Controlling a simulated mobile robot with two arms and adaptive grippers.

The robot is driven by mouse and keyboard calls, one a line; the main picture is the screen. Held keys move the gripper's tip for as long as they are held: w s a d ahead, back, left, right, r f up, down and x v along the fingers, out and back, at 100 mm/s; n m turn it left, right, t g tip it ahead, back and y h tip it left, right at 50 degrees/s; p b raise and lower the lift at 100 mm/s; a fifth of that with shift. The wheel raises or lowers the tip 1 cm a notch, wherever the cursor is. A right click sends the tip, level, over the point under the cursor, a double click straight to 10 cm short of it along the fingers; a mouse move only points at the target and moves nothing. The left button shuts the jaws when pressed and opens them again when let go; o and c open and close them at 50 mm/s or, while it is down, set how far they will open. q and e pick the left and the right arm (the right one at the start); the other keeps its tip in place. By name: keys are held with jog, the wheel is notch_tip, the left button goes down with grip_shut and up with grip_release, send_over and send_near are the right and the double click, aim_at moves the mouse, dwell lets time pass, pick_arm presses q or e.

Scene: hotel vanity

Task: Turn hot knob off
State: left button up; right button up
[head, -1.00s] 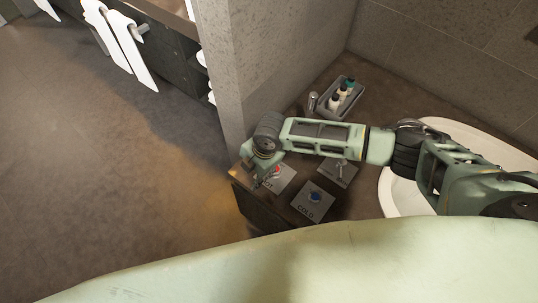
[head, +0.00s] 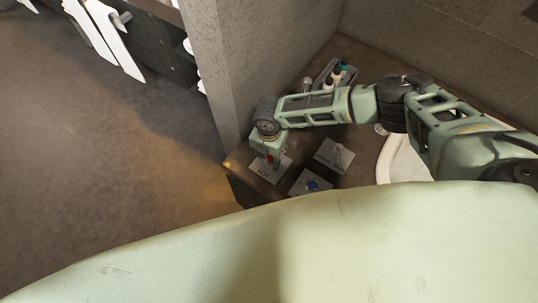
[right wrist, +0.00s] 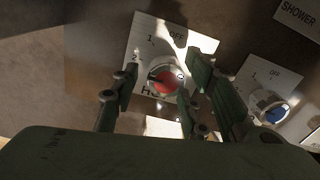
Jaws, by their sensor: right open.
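The hot knob (right wrist: 163,81) has a red top and a pale rim. It sits on a white plate (right wrist: 145,42) marked OFF, 1 and 2, with its "HOT" label partly covered. A dark mark shows on the knob, but I cannot tell which setting it points to. My right gripper (right wrist: 163,72) is open, with one finger on each side of the knob. I cannot tell whether either finger touches it. In the head view my right gripper (head: 269,160) hangs over the hot plate (head: 262,171) and hides most of the knob. My left gripper is not in view.
The cold knob (right wrist: 268,109) has a blue top and stands on its own plate (head: 300,180) beside the hot one. A shower plate (head: 334,154) lies behind. A tray of bottles (head: 345,70) and a white basin (head: 395,160) are farther off. A wall (head: 215,75) rises at left.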

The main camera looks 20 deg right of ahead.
jog(key=shift+f, duration=0.1)
jog(key=c, duration=1)
